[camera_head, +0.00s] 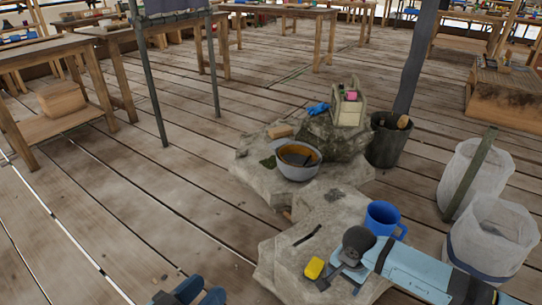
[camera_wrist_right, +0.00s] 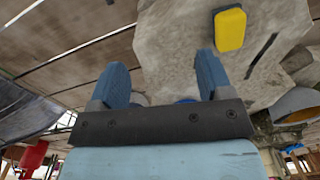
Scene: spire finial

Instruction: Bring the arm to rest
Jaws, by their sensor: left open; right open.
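My left gripper (camera_head: 190,293) shows only as blue fingertips at the bottom edge of the head view, parted and with nothing seen between them. My right arm (camera_head: 420,272), light blue, reaches in from the lower right over the near stone slab. My right gripper (camera_wrist_right: 158,65) is open and empty in the right wrist view, its two blue fingers wide apart. In the head view its fingers are partly hidden by the arm. A yellow block (camera_head: 314,268) lies on the slab just left of it; it also shows in the wrist view (camera_wrist_right: 229,29), beyond the fingers.
A blue mug (camera_head: 383,220) stands on the near slab (camera_head: 290,258), close behind my right arm. A grey bowl (camera_head: 298,171) and a small pale frame (camera_head: 348,108) stand on rocks behind. A dark bin (camera_head: 388,145) and white sacks (camera_head: 500,240) stand right. The left floor is clear.

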